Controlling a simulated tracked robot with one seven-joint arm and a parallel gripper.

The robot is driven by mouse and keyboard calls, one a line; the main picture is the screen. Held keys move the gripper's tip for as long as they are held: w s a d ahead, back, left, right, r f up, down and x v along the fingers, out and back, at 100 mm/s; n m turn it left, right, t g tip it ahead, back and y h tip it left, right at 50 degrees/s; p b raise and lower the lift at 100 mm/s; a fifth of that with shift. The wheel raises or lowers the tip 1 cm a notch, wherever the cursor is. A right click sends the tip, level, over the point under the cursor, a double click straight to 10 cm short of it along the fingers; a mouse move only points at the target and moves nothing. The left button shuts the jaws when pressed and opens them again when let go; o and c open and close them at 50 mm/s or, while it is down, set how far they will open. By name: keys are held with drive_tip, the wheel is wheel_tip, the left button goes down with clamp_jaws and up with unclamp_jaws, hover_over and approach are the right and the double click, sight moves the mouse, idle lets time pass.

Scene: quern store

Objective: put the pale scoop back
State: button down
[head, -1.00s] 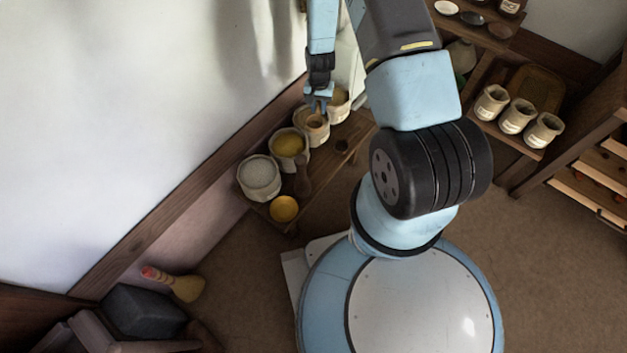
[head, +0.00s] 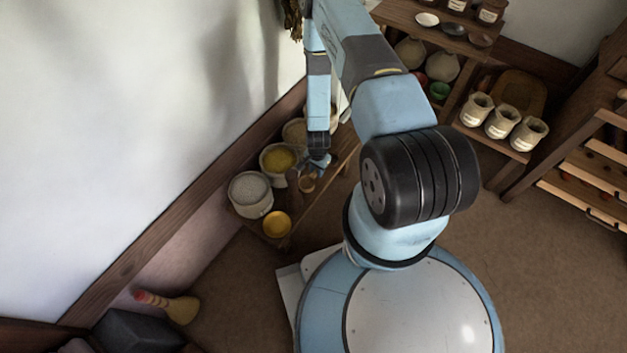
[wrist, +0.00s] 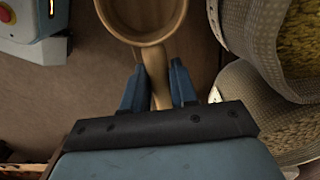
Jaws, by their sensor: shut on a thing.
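The pale scoop (wrist: 157,65) is tan wood with a round, hollow bowl. My gripper (wrist: 158,84) is shut on its handle in the wrist view, with one finger on each side and the bowl pointing away. In the head view my gripper (head: 318,163) is over the low bench (head: 345,150), on the room side of the sacks. The scoop's bowl (head: 307,184) shows just below it. I cannot tell whether the scoop touches the bench.
Open sacks stand along the wall: one with pale grain (head: 250,190), one with yellow grain (head: 279,160), more behind. A yellow bowl (head: 277,224) is at the bench's near end. Shelves with three pots (head: 502,121) stand at right. A brush (head: 172,304) lies by the wall.

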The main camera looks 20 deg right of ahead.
sight(317, 181)
drive_tip(key=shift+f, duration=2.75)
drive_tip(key=c, duration=0.9)
unclamp_jaws()
wheel_tip(317, 181, up, 12)
drive_tip(key=shift+r, duration=0.1)
